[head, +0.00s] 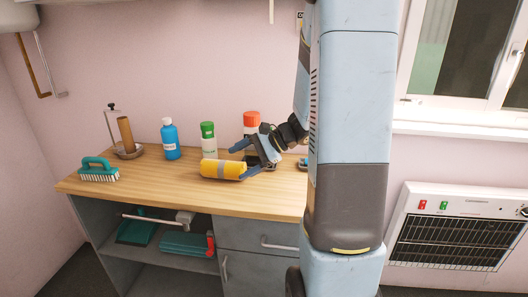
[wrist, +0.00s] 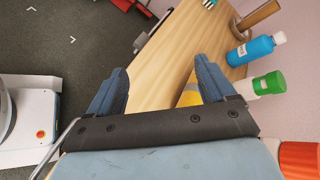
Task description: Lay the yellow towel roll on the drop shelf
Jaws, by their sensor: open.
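The yellow towel roll (head: 222,169) lies on its side on the wooden counter, near the front edge, with a grey band around its middle. In the wrist view a part of the roll (wrist: 188,95) shows beside my right finger, which hides much of it. My gripper (head: 242,158) is open and empty at the roll's right end; I cannot tell whether it touches. In the wrist view bare counter shows between the fingertips (wrist: 158,63). I cannot tell which surface is the drop shelf.
Behind the roll stand a blue bottle (head: 170,140), a green-capped bottle (head: 208,140) and a red-capped container (head: 252,119). A teal brush (head: 98,170) and a wooden-handled tool (head: 126,137) are at left. The open shelf (head: 150,268) below holds teal items.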

